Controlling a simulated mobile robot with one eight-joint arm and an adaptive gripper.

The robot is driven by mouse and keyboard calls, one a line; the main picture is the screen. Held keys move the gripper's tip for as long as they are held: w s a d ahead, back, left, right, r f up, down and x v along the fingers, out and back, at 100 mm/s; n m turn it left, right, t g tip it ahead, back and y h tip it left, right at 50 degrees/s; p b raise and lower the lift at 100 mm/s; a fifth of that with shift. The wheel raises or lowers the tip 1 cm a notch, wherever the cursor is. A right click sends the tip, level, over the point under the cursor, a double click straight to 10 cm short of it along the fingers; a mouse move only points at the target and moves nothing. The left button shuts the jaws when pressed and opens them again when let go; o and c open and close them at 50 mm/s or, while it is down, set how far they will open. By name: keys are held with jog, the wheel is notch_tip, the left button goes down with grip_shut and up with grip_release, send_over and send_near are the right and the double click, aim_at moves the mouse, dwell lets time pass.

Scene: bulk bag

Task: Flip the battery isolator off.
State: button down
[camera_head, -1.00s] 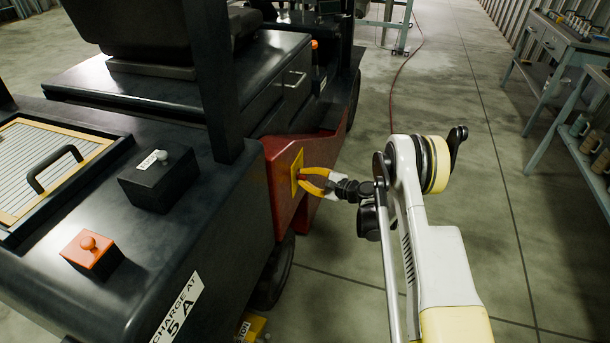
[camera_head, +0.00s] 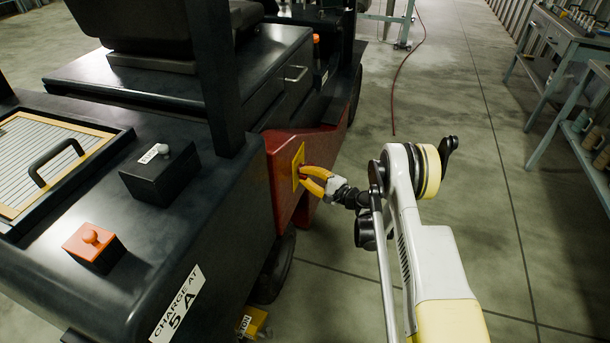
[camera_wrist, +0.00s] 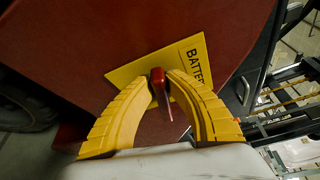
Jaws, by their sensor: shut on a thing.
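The battery isolator is a red handle (camera_wrist: 160,88) on a yellow plate (camera_wrist: 137,68) lettered "BATTER…", fixed to a dark red panel (camera_wrist: 90,45). In the wrist view the handle stands between the tips of my yellow fingers, and my gripper (camera_wrist: 159,86) is shut on it. The lower part of the handle extends back between the fingers toward the palm. In the head view my gripper (camera_head: 304,173) reaches the yellow plate (camera_head: 298,166) on the side of the vehicle; its fingers hide the handle there.
The dark vehicle body (camera_head: 190,225) fills the left, with a red knob on a box (camera_head: 92,246) and a black box with a white knob (camera_head: 160,178) on top. A yellow block (camera_head: 252,320) is low beside it. Floor is clear right of my arm; a workbench (camera_head: 570,60) stands beyond.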

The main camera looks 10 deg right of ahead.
aim_at(296, 149)
jog(key=c, duration=1.4)
grip_release()
jog(key=shift+r, duration=0.1)
notch_tip(296, 149, up, 10)
jog(key=shift+f, duration=0.1)
